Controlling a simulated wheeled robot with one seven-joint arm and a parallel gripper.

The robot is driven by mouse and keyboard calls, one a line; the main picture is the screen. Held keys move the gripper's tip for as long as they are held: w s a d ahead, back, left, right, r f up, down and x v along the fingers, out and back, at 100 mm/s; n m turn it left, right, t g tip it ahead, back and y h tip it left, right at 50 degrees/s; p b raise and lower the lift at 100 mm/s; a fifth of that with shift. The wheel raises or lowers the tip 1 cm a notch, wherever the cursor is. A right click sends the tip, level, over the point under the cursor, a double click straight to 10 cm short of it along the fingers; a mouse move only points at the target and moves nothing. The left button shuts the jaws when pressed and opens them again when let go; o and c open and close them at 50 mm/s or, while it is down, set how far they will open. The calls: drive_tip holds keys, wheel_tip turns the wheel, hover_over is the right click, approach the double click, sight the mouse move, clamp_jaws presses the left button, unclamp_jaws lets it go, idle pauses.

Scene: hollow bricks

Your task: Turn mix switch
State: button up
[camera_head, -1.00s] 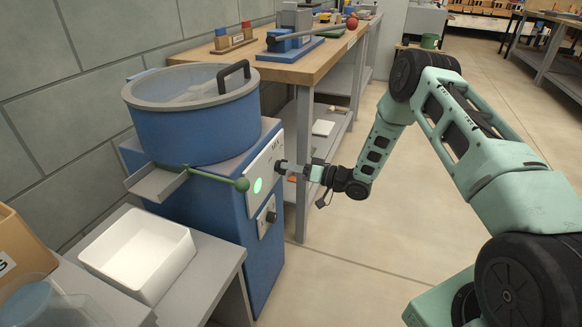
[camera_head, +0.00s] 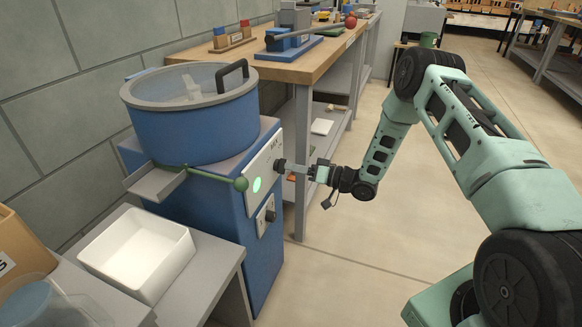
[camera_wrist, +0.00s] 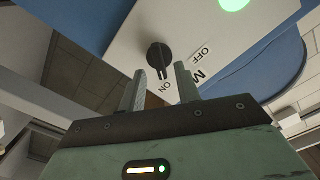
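The mix switch is a black knob (camera_wrist: 160,57) on the pale panel of the blue mixer (camera_head: 195,135). In the wrist view its pointer end appears turned toward the ON label; OFF is to the right. A green light (camera_wrist: 233,4) on the panel is lit, and it shows in the head view (camera_head: 257,184). My gripper (camera_wrist: 161,80) is open, with its two fingers apart and nothing held. Its fingertips are just short of the knob, one to each side below it in the wrist view. In the head view my gripper (camera_head: 297,168) is right of the knob (camera_head: 281,165).
A second knob (camera_head: 270,215) sits on a lower plate. A green lever (camera_head: 215,179) sticks out from the mixer. A white tray (camera_head: 140,252) stands on a grey stand at the left. A wooden workbench (camera_head: 310,68) is behind. The floor to the right is open.

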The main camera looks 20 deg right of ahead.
drive_tip(key=p+v, duration=0.1)
drive_tip(key=v, duration=1.4)
drive_tip(key=shift+s, duration=0.2)
drive_tip(key=shift+d, duration=0.15)
